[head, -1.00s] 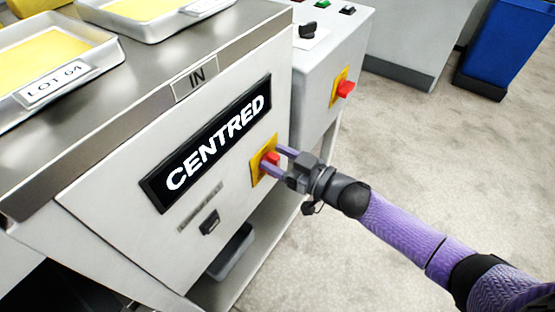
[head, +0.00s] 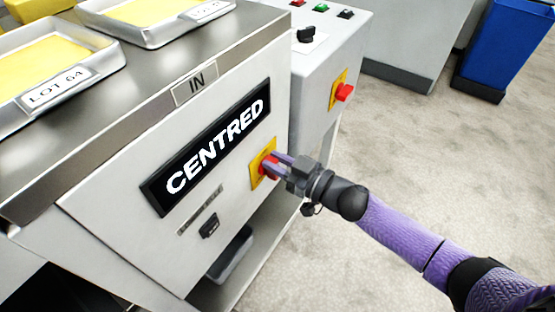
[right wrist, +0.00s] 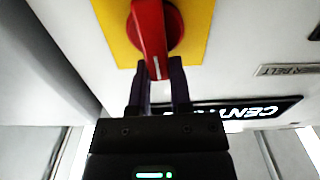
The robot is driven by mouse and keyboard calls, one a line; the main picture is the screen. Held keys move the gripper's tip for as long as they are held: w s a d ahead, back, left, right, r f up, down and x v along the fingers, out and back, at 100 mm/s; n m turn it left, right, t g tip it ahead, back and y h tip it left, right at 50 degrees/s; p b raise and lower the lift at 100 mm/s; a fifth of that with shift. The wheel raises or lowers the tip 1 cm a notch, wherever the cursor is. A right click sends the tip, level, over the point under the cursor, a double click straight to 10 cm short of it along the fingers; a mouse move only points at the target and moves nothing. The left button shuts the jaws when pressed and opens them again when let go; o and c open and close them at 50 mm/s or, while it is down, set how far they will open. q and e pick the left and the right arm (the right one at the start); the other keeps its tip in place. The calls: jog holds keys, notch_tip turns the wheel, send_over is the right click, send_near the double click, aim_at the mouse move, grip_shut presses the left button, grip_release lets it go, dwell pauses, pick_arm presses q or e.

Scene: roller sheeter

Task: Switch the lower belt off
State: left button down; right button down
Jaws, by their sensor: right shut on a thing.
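A red rotary knob (head: 267,166) sits on a yellow plate (head: 256,176) on the front panel of the machine, right of the black "CENTRED" display (head: 212,146). My right gripper (head: 274,163) is shut on the red knob. In the right wrist view the knob (right wrist: 149,35) shows large on its yellow plate (right wrist: 195,35), with my fingers (right wrist: 160,80) at its near end, where a white mark shows. A label plate (right wrist: 287,70) ending in "BELT" is partly cut off in that view. My left gripper is not in view.
A second red knob (head: 344,92) on yellow is on the grey control box (head: 318,80), which has a black selector (head: 306,34) and buttons. Trays (head: 60,62) of yellow sheet lie on the steel top. A blue bin (head: 505,45) stands far right; the floor between is clear.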

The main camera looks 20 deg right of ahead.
aim_at(256, 173)
jog(key=n, duration=0.2)
jog(key=s+a+f+n, duration=0.1)
jog(key=n, duration=0.2)
jog(key=n+p, duration=0.1)
jog(key=n, duration=0.1)
jog(key=shift+s+a+f+n, duration=0.15)
jog(key=shift+n, duration=0.15)
jog(key=n, duration=0.2)
jog(key=shift+s+a+f+n, duration=0.15)
jog(key=shift+f+n, duration=0.15)
jog(key=shift+n, duration=0.1)
jog(key=n, duration=0.2)
jog(key=f+n+b, duration=0.1)
jog(key=n, duration=0.1)
jog(key=shift+s+a, duration=0.1)
jog(key=shift+a, duration=0.05)
jog(key=shift+f+n+b, duration=0.15)
jog(key=shift+n+b, duration=0.2)
jog(key=shift+n, duration=0.75)
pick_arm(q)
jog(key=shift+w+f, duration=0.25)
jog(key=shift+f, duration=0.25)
pick_arm(e)
jog(key=shift+n, duration=0.5)
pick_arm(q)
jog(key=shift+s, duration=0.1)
